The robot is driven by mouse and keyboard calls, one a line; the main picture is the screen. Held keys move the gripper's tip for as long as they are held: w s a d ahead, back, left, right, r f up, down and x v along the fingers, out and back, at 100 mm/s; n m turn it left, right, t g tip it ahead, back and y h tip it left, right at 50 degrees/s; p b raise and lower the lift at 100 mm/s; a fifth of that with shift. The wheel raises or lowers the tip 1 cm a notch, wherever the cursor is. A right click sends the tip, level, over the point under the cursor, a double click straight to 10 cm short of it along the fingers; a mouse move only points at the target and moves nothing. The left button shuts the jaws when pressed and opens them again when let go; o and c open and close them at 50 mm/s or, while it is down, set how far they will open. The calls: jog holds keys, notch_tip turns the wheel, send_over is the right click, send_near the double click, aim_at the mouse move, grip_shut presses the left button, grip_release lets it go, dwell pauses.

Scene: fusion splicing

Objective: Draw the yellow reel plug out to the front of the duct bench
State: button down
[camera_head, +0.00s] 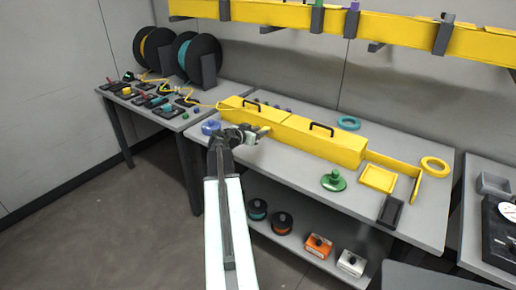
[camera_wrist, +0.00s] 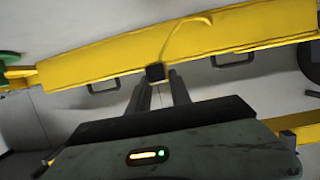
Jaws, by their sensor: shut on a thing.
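My gripper (camera_head: 250,134) is at the front side of the yellow duct (camera_head: 325,142), near the left part of the duct bench (camera_head: 295,170). In the wrist view my gripper (camera_wrist: 158,82) is shut on a small black plug (camera_wrist: 155,72). A yellow cable (camera_wrist: 180,36) runs from this plug and curves over the yellow duct. In the head view the plug is too small to make out at the jaws. The yellow cable (camera_head: 203,105) comes from the left bench and reaches the duct's left end. The yellow reel (camera_head: 153,46) stands at the back left.
Black handles stand on the duct. A yellow overhead tray (camera_head: 390,27) crosses the wall.

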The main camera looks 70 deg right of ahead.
aim_at(259, 154)
jog(key=shift+w+d+f+b, duration=0.15)
jog(key=shift+d+f, duration=0.1)
jog(key=shift+f, duration=0.25)
jog(key=shift+w+d+f+b, duration=0.15)
jog(key=shift+d+f, duration=0.1)
jog(key=shift+f, duration=0.25)
jog(key=shift+d+r+n, duration=0.1)
jog(key=shift+r+n, duration=0.05)
jog(key=shift+n, duration=0.15)
notch_tip(259, 154, down, 7)
jog(key=b, duration=0.6)
jog(key=shift+r, duration=0.15)
jog(key=shift+f+b, duration=0.65)
jog(key=shift+b, duration=0.2)
jog(key=c, duration=1.1)
grip_release()
jog(key=shift+r, duration=0.1)
jog(key=p+v, duration=0.2)
jog(key=v, duration=0.6)
jog(key=shift+s, duration=0.2)
